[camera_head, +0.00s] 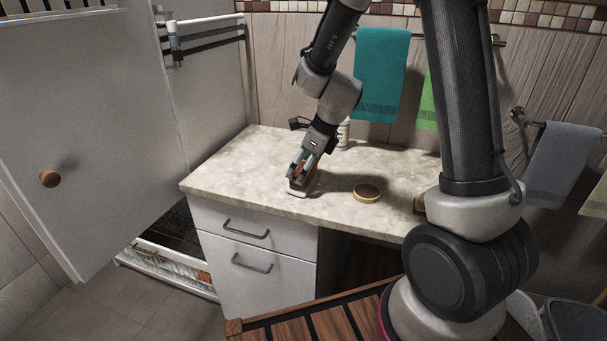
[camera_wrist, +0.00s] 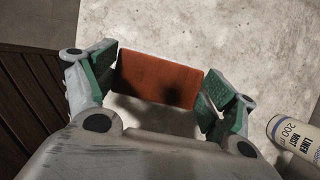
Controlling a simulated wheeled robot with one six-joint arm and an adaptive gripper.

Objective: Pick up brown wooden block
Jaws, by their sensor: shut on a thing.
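The brown wooden block (camera_wrist: 158,78) is a flat-faced reddish-brown piece between the green-padded fingers of my gripper (camera_wrist: 160,86) in the wrist view. The fingers press on its left and right ends. In the head view my gripper (camera_head: 298,183) points down at the front left part of the stone counter (camera_head: 240,165), shut around the block. The fingers mostly hide the block there. I cannot tell whether the block touches the counter or is just above it.
A round brown-topped item (camera_head: 367,192) lies right of my gripper. A pale bottle (camera_head: 343,132) stands behind it and shows at lower right in the wrist view (camera_wrist: 295,137). White drawers (camera_head: 255,240) are below. The counter's left part is clear.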

